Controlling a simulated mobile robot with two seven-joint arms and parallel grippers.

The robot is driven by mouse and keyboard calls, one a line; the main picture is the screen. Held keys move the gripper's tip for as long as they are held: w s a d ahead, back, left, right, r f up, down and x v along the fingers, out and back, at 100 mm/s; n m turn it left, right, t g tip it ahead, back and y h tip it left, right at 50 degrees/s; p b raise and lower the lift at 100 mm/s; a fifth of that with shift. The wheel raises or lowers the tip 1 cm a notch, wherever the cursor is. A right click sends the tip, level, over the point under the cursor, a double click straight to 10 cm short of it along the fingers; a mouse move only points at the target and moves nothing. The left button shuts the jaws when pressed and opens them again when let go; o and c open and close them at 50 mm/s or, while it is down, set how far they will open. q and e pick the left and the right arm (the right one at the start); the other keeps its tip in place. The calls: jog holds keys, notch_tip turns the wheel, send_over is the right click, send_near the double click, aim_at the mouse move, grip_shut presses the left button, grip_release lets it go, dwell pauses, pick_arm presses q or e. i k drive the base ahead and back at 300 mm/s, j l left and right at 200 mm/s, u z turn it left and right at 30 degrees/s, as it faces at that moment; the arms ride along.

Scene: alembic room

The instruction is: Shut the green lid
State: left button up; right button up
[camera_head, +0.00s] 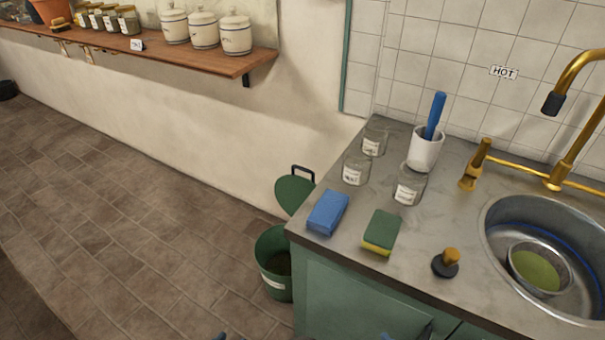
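The green lid (294,195) is a round disc with a black handle at its top. It stands raised behind the green bin (270,279), tilted up against the cream wall side, so the bin's mouth is uncovered. The bin is on the floor, close against the left end of the green sink cabinet, with a pale label on its front. The counter corner hides part of the lid's right side and the bin's right edge. Neither gripper is recognisable; only small blue slivers show at the bottom edge, and I cannot tell what part they are.
The counter (335,248) overhangs beside the bin. A blue sponge (328,212) lies near its corner, with a green-yellow sponge (381,233), several glass jars and a stopper (446,262) farther right. The sink (500,215) is at right. The tiled floor (150,240) left of the bin is clear.

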aim_at(290, 191)
jog(key=i+j+z, duration=0.1)
jog(key=j, duration=0.4)
jog(key=i+j+z, duration=0.1)
jog(key=j, duration=0.4)
jog(key=i+j+z, duration=0.1)
jog(key=j, duration=0.45)
jog(key=i+j+z, duration=0.1)
jog(key=j, duration=0.2)
jog(key=i+j+z, duration=0.15)
jog(key=j, duration=0.2)
jog(key=i+j+z, duration=0.1)
jog(key=j, duration=0.25)
jog(key=i+j+z, duration=0.25)
jog(key=i+j, duration=0.15)
jog(key=i+j+z, duration=0.2)
jog(key=j, duration=0.4)
jog(key=i+j+z, duration=0.1)
jog(key=i+j, duration=0.15)
jog(key=i, duration=0.15)
jog(key=i+j, duration=0.25)
jog(key=i+z, duration=0.05)
jog(key=i, duration=0.05)
